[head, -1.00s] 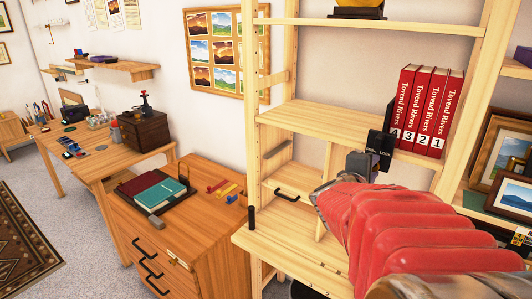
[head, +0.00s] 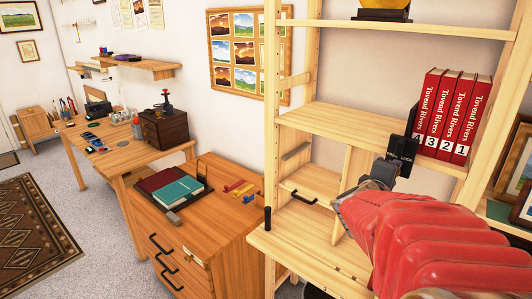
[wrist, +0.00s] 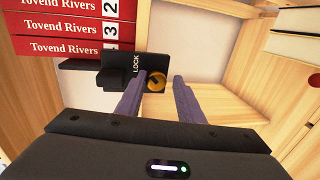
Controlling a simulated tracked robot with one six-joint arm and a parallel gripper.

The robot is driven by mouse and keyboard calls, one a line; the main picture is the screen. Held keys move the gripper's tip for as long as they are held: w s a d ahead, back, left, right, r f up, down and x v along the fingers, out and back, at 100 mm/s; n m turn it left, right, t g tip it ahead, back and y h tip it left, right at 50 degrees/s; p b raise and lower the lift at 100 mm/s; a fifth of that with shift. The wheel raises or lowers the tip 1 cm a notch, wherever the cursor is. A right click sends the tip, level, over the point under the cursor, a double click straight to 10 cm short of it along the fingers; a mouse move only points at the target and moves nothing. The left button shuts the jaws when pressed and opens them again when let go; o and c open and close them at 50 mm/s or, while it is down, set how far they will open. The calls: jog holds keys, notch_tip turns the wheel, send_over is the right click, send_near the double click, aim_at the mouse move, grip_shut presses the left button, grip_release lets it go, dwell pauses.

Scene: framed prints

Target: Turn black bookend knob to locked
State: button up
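The black bookend (head: 402,158) stands on the shelf at the left end of the red books. In the wrist view, its black plate (wrist: 115,82) bears the word LOCK in white. A round brass-coloured knob (wrist: 156,81) with a dark mark sits beside that word. My gripper (wrist: 158,84) is open, with one finger on each side of the knob. Gaps show between the fingers and the knob, and I cannot make out contact. In the head view, my gripper (head: 384,172) is close in front of the bookend and hides the knob.
Several red Tovend Rivers books (head: 454,115) stand right of the bookend. The wooden shelf (head: 340,120) is bare to its left. A wooden cabinet (head: 210,235) carrying folders (head: 178,188) stands lower left. Framed pictures (head: 522,165) are at the right edge.

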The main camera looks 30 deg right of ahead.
jog(key=shift+o, duration=0.9)
jog(key=shift+r, duration=0.1)
jog(key=v, duration=1.3)
jog(key=shift+a, duration=0.4)
jog(key=shift+s+r, duration=0.1)
